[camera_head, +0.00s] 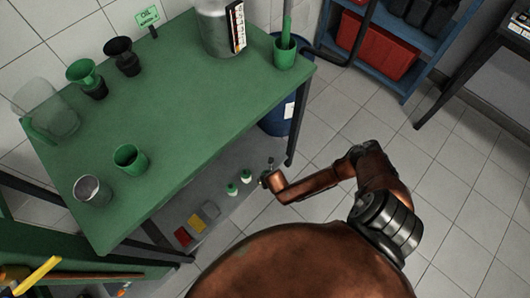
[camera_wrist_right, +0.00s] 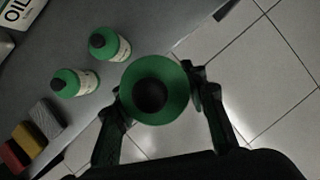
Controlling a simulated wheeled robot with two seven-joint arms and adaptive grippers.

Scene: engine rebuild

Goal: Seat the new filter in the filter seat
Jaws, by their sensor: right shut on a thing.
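My right gripper (camera_wrist_right: 155,92) is shut on a green round thing (camera_wrist_right: 181,108) with a dark round centre, seen from above. I cannot make out a filter seat in either view. My left gripper is not in view.
Two green bottles (camera_wrist_right: 111,46) (camera_wrist_right: 88,84) and coloured blocks (camera_wrist_right: 32,140) are on the grey shelf (camera_head: 172,215). Above it, the green table (camera_head: 190,115) carries funnels (camera_head: 84,75), cups (camera_head: 130,158) and a large canister (camera_head: 213,28). Tiled floor (camera_head: 330,130) lies open to the right.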

